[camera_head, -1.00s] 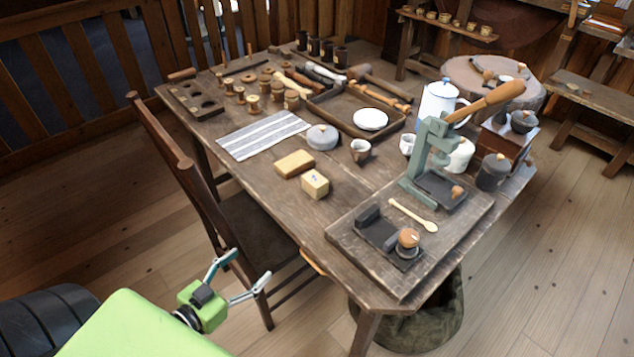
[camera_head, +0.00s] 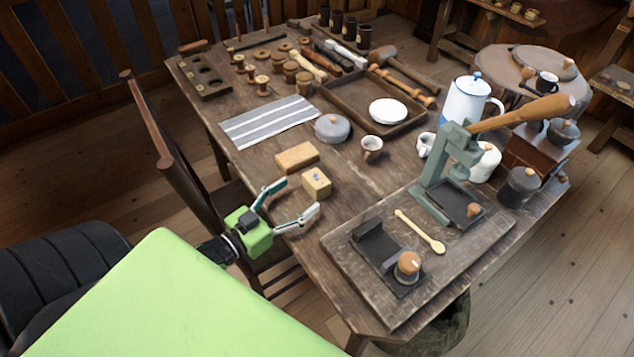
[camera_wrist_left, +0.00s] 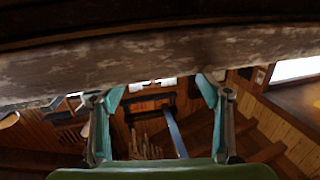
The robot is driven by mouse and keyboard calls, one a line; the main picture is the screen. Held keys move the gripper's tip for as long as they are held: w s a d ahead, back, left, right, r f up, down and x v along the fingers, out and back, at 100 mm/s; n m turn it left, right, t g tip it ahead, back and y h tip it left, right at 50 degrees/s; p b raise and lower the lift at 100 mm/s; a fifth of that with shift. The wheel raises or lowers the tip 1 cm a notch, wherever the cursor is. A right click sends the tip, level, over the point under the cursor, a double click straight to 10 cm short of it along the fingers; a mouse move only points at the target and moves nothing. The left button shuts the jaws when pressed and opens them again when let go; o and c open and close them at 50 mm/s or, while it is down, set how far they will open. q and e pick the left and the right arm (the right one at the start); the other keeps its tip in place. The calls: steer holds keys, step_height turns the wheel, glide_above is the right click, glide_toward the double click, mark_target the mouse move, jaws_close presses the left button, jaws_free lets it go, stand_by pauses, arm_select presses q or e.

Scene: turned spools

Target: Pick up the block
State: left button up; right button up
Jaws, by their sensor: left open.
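A small pale wooden block (camera_head: 316,184) with a dark mark on top sits near the table's near left edge. A longer, flatter tan block (camera_head: 297,157) lies just behind it; I cannot tell which one the task names. My left gripper (camera_head: 300,197) is open and empty, its fingertips by the table edge, pointing toward the pale block but apart from it. In the left wrist view, the open fingers (camera_wrist_left: 158,98) show below the table's worn edge (camera_wrist_left: 150,62). Neither block can be made out there. My right gripper is not in view.
A wooden chair (camera_head: 150,130) stands left of the table. A grey lidded pot (camera_head: 332,128) and a small cup (camera_head: 371,149) are behind the blocks. A dark board (camera_head: 350,265) with a green press (camera_head: 446,165) lies to the right. Bare tabletop separates them.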

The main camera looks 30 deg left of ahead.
mark_target(310, 185)
arm_select(q)
steer(key=shift+x, duration=0.75)
steer(key=shift+w+f, duration=0.1)
steer(key=shift+w, duration=0.25)
steer(key=shift+w+d+r, duration=0.1)
steer(key=shift+w+d, duration=0.05)
steer(key=shift+w, duration=0.4)
steer(key=shift+w+d+r, duration=0.1)
steer(key=shift+w+r, duration=0.05)
steer(key=shift+w, duration=0.35)
steer(key=x, duration=0.2)
steer(key=shift+w+d+p, duration=0.1)
steer(key=shift+w+p, duration=0.15)
steer(key=shift+p, duration=0.05)
steer(key=shift+w+f, duration=0.15)
steer(key=shift+w, duration=0.2)
steer(key=c, duration=1.3)
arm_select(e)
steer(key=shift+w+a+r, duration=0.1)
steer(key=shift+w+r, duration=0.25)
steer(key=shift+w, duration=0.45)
